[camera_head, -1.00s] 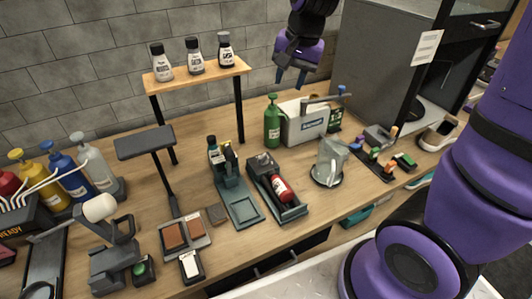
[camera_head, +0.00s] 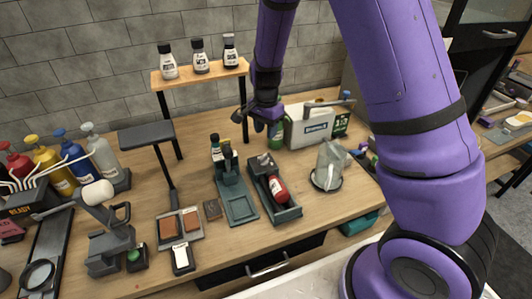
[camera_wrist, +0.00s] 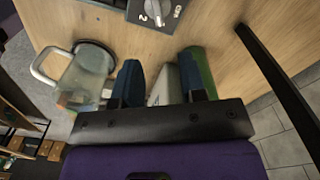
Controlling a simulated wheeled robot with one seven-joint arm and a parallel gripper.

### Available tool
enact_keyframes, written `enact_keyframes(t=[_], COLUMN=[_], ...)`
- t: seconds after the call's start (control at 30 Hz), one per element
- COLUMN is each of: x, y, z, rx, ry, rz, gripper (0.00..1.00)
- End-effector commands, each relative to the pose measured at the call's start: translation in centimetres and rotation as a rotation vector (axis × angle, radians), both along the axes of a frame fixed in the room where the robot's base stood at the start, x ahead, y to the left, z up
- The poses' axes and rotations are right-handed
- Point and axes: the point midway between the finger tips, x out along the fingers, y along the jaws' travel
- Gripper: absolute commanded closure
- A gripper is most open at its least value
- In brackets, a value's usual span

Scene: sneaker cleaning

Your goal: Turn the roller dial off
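A dark grey block with a pale pointer dial (camera_wrist: 157,12) shows at the top of the wrist view, with the figure 2 beside it. The picture's edge cuts it off, so its full setting is unclear. It seems to be the small unit (camera_head: 262,163) at the back of the dark tray holding a red bottle in the head view. My gripper (camera_wrist: 160,70) has its two dark blue fingers apart, with nothing visibly held and bare wood between them and the dial. In the head view my gripper (camera_head: 266,110) is above the table's back, its fingertips partly hidden.
A clear jug (camera_wrist: 80,80) stands left of my fingers in the wrist view; it also shows in the head view (camera_head: 329,166). A green bottle (camera_head: 275,137) and a white box (camera_head: 313,126) stand behind it. The bottle shelf (camera_head: 205,74) and its posts are close to my gripper.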

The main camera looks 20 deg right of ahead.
Motion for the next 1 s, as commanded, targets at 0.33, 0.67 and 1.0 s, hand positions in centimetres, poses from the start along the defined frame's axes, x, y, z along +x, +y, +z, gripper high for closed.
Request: enact_keyframes(t=[0.33, 0.67, 1.0], x=[-0.1, -0.1, 0.0], y=[-0.1, 0.0, 0.0], z=[-6.1, -9.4, -9.6], rx=[0.0, 0.0, 0.0], ry=[0.004, 0.001, 0.0], rz=[-0.001, 0.0, 0.0], gripper=[0.62, 0.62, 0.64])
